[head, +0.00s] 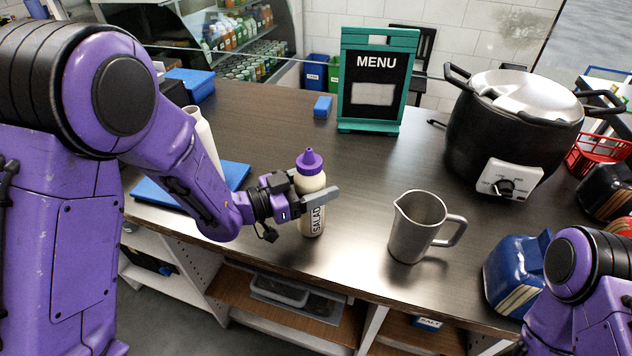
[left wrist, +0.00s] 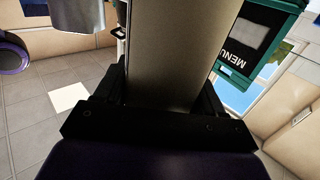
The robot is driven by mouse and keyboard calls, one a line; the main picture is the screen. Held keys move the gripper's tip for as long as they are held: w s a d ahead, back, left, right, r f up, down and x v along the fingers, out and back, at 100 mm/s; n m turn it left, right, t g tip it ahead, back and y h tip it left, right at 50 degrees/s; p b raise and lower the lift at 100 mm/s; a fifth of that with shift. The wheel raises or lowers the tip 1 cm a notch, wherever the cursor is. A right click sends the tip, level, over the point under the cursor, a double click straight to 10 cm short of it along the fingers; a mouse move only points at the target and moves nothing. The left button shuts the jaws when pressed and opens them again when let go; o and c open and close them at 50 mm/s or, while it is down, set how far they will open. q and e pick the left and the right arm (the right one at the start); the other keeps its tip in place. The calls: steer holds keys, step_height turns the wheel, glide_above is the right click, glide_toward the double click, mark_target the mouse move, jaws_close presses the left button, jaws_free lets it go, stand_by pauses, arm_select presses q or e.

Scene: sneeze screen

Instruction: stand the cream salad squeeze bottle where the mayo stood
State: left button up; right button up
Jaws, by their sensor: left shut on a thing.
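The cream salad squeeze bottle (head: 312,215) has a purple cap and a SALAD label. It is upright near the counter's front edge in the head view. My left gripper (head: 316,195) is shut around its upper body. In the left wrist view the bottle (left wrist: 175,50) fills the middle between the fingers. I cannot tell whether its base touches the counter. Another pale bottle (head: 203,138) is partly hidden behind my left arm. No mayo label shows. My right arm shows at the lower right, but its gripper is out of view.
A steel pitcher (head: 415,228) stands right of the bottle. A green-framed menu sign (head: 377,80) and a black cooker (head: 510,130) stand farther back. A blue mat (head: 232,175) lies at left, and a blue container (head: 512,275) at right. The counter between bottle and sign is clear.

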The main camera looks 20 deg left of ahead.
arm_select(q)
steer(key=shift+f, duration=0.1)
steer(key=o, duration=1.2)
steer(key=shift+s, duration=0.2)
steer(key=shift+o, duration=0.2)
steer(key=shift+w, duration=0.1)
steer(key=shift+r, duration=0.2)
steer(key=shift+s+a+f, duration=0.15)
steer(key=shift+s+a, duration=0.05)
steer(key=shift+a, duration=0.05)
steer(key=b+v, duration=0.4)
steer(key=v, duration=0.7)
steer(key=shift+s, duration=0.2)
